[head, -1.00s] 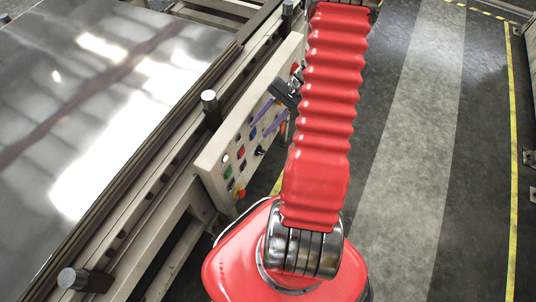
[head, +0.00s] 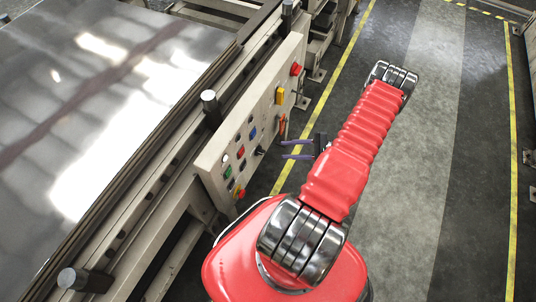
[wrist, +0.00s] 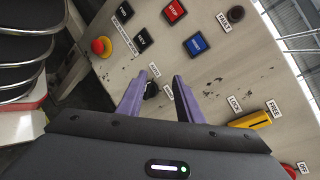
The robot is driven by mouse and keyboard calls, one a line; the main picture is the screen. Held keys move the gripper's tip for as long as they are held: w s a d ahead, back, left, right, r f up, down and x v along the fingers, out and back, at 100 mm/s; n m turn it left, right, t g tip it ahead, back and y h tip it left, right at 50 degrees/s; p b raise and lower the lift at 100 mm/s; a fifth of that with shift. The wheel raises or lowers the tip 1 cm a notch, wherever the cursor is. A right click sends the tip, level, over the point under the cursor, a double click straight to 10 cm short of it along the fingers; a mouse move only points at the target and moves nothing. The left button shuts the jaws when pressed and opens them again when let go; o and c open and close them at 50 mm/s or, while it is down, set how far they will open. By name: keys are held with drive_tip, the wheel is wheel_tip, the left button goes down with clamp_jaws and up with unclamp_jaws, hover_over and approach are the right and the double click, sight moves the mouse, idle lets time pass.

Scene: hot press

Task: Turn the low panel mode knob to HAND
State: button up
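The low panel (head: 225,165) is a cream board on the side of the press. Its black mode knob (wrist: 152,89) shows in the wrist view between my two purple fingers, with small labels next to it that seem to read AUTO and HAND. Which way the knob points is too small to tell. In the head view the knob (head: 260,151) is a dark spot low on the panel. My gripper (wrist: 160,76) is open, with nothing between its fingertips that I can see it grip. In the head view my gripper (head: 284,149) points left at the panel, apart from it.
A red mushroom button (wrist: 102,46) and several square push buttons, one blue (wrist: 196,44), surround the knob. A yellow handle (wrist: 250,120) labelled LOCK and FREE stands out at the right. The floor (head: 420,150) right of my arm is clear.

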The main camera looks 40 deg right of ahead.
sight(264, 153)
drive_tip(key=s+f+m+t+h, duration=0.4)
drive_tip(key=f+t, duration=0.1)
drive_tip(key=f, duration=0.4)
drive_tip(key=shift+s+d+f+m, duration=0.25)
drive_tip(key=shift+s+f+m, duration=0.05)
drive_tip(key=shift+s+f, duration=0.1)
drive_tip(key=shift+r, duration=0.1)
drive_tip(key=shift+x, duration=6.9)
drive_tip(key=shift+d, duration=0.15)
drive_tip(key=shift+c, duration=0.6)
clamp_jaws()
drive_tip(key=shift+w, duration=0.15)
